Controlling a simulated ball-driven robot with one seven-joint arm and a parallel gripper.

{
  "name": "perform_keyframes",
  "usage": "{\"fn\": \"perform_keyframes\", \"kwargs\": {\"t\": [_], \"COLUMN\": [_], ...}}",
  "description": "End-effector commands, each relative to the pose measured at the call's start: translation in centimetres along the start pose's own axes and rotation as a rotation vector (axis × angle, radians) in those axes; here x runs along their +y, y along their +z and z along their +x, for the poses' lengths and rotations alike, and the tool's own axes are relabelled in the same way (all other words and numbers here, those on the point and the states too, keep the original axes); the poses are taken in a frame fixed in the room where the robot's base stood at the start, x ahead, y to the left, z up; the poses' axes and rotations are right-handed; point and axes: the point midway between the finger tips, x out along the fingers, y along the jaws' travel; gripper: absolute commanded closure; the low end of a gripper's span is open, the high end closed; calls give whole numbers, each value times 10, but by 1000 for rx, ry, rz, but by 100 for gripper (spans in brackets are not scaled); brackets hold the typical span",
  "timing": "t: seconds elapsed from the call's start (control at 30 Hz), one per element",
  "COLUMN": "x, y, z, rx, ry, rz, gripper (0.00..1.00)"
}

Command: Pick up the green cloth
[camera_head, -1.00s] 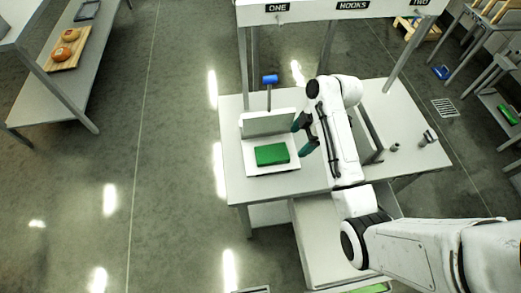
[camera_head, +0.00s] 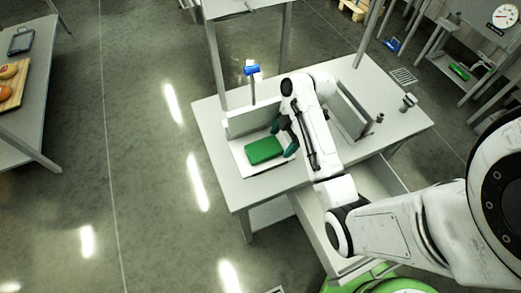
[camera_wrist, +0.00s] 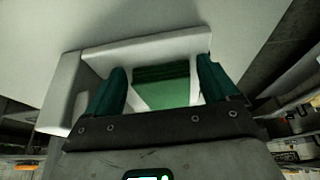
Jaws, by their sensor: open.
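The green cloth (camera_head: 264,150) is a folded, flat block lying on a white tray-like stand (camera_head: 243,162) with an upright back, at the left part of the table. In the wrist view the cloth (camera_wrist: 165,88) shows between the two dark green fingers. My gripper (camera_head: 284,138) is at the right side of the cloth in the head view, with fingers pointing toward it. In the wrist view my gripper (camera_wrist: 160,88) is open, one finger on each side of the cloth. Whether the fingers touch the cloth cannot be told.
A blue-headed tool (camera_head: 252,70) stands behind the stand. A grey upright panel (camera_head: 354,110) and small dark fittings (camera_head: 408,102) are on the right of the white table (camera_head: 215,120). Table posts rise at the back. A side table (camera_head: 35,100) holds a board with round items.

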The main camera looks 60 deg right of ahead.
Motion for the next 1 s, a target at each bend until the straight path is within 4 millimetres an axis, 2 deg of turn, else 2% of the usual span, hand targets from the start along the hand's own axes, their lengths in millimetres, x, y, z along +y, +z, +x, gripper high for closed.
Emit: {"fn": "perform_keyframes", "kwargs": {"t": [0.07,0.53,0.87,1.0], "x": [0,0,-1,-3], "y": [0,0,-1,-6], "z": [0,0,-2,-12], "rx": [0,0,0,0], "ry": [0,0,0,2], "rz": [0,0,0,-1], "gripper": [16,61,61,61]}}
